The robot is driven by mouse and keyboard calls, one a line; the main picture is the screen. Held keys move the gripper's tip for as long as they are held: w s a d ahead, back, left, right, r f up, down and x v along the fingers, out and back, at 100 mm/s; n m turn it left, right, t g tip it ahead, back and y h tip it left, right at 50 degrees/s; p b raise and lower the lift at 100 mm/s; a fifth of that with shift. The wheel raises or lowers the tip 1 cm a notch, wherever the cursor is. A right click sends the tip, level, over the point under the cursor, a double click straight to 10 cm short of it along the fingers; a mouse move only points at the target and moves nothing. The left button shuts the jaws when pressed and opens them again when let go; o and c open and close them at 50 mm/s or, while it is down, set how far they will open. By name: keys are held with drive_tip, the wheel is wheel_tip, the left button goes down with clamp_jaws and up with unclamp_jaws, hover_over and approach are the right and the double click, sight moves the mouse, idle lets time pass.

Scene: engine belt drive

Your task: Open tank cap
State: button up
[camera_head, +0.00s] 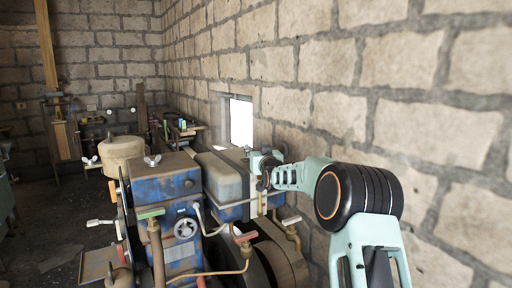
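A worn grey-and-blue tank (220,176) sits on the engine, left of the wall. My gripper (259,164) is at the tank's right end, close to its top edge. It is small in the picture and seen from behind, so its fingers and any hold on something are unclear. A tank cap cannot be made out clearly; the gripper covers part of the tank's right top. My arm reaches in from the lower right.
The blue engine block (170,186) with a wing nut (152,160) stands left of the tank. A beige drum (122,153), pipes and a dark wheel (278,256) surround it. The stone wall (335,75) runs close along the right. Dark floor (55,240) lies open at left.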

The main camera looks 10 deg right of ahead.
drive_tip(key=shift+w, duration=0.25)
drive_tip(key=shift+c, duration=0.4)
clamp_jaws()
